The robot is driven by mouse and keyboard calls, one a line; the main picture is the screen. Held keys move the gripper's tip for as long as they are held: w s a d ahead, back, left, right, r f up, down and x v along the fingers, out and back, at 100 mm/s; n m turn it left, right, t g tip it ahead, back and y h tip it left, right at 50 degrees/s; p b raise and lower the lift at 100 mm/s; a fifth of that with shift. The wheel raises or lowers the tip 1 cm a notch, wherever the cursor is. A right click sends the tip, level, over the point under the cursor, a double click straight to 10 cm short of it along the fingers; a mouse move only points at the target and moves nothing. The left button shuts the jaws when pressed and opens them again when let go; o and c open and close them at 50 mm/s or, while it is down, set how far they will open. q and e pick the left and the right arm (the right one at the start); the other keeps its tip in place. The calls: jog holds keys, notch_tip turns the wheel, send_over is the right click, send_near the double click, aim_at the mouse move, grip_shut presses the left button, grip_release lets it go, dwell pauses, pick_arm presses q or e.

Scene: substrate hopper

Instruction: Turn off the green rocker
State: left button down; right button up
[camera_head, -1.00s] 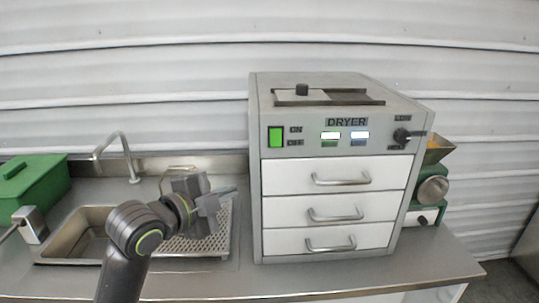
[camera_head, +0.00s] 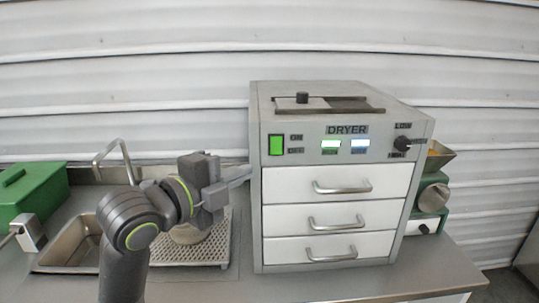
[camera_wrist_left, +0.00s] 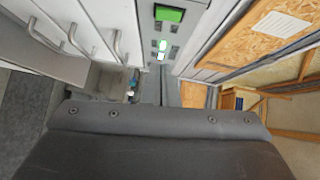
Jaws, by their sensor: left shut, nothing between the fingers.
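The green rocker (camera_head: 276,145) is lit on the left of the dryer's front panel, beside the ON and OFF labels. It also shows in the left wrist view (camera_wrist_left: 169,14) near the top. The grey dryer (camera_head: 257,215) stands on the counter with white drawers below the panel. My left gripper (camera_head: 248,171) is shut and empty, just left of the dryer's front edge and below the rocker's height. It appears apart from the rocker. Its fingers cannot be made out in the left wrist view. My right gripper is not in view.
Drawer handles (camera_head: 342,188) stick out from the dryer front. A black knob (camera_head: 402,143) is at the panel's right. A sink (camera_head: 72,243), a perforated tray (camera_head: 222,246) and a green box (camera_head: 35,190) are left. The counter front (camera_head: 340,285) is clear.

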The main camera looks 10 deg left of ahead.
aim_at(280, 151)
pick_arm(q)
jog(key=p+x, duration=0.1)
jog(key=x, duration=0.2)
jog(key=a+p+x, duration=0.1)
jog(key=x, duration=0.3)
jog(key=w+a+p+x, duration=0.1)
jog(key=x, duration=0.3)
jog(key=shift+w+f, duration=0.15)
jog(key=shift+w, duration=0.15)
jog(key=shift+a+f, duration=0.1)
jog(key=shift+w+f+b, duration=0.2)
jog(key=shift+f+b, duration=0.05)
jog(key=shift+b, duration=0.7)
jog(key=shift+r+p, duration=0.3)
jog(key=shift+f, duration=0.1)
